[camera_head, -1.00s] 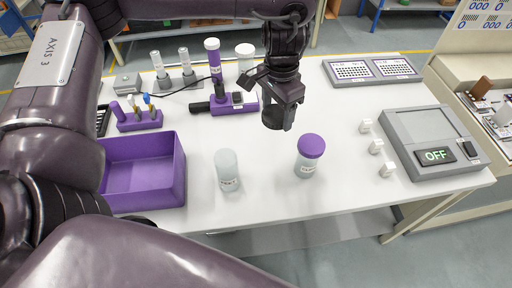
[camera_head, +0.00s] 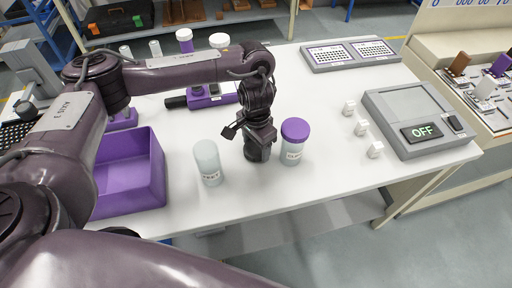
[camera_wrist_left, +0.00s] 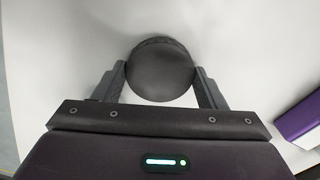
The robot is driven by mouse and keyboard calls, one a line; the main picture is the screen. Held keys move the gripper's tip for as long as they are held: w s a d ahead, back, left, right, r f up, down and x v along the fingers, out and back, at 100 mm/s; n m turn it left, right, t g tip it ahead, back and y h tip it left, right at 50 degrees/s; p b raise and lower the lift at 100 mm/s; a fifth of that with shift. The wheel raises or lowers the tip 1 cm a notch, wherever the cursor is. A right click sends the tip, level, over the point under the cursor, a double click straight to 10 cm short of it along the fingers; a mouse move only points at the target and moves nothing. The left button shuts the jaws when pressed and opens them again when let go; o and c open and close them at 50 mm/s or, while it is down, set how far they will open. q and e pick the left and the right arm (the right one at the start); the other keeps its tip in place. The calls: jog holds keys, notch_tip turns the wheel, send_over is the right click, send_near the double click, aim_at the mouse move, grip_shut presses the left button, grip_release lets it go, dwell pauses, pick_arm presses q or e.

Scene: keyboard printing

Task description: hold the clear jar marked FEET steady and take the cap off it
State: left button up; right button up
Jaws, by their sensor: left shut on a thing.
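The clear jar marked FEET (camera_head: 209,165) stands upright on the white table in the head view. It looks frosted, and its top is pale. My left gripper (camera_head: 258,148) is just right of this jar, pointing down and apart from it. It is shut on a dark round piece, seen from above between the fingers in the left wrist view (camera_wrist_left: 161,72). Its rim looks ribbed, like a cap. I cannot tell whether the piece touches the table. My right gripper is not in view.
A clear jar with a purple cap (camera_head: 295,130) stands close to the right of my left gripper. A purple bin (camera_head: 152,178) is on the left. Small white cubes (camera_head: 361,128) and a grey device reading OFF (camera_head: 425,105) lie to the right. The table's front edge is near.

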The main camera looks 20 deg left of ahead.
aim_at(256, 148)
pick_arm(q)
jog(key=shift+f, duration=0.25)
jog(key=shift+f, duration=0.15)
jog(key=o, duration=1.1)
notch_tip(256, 148, up, 12)
jog(key=p, duration=0.3)
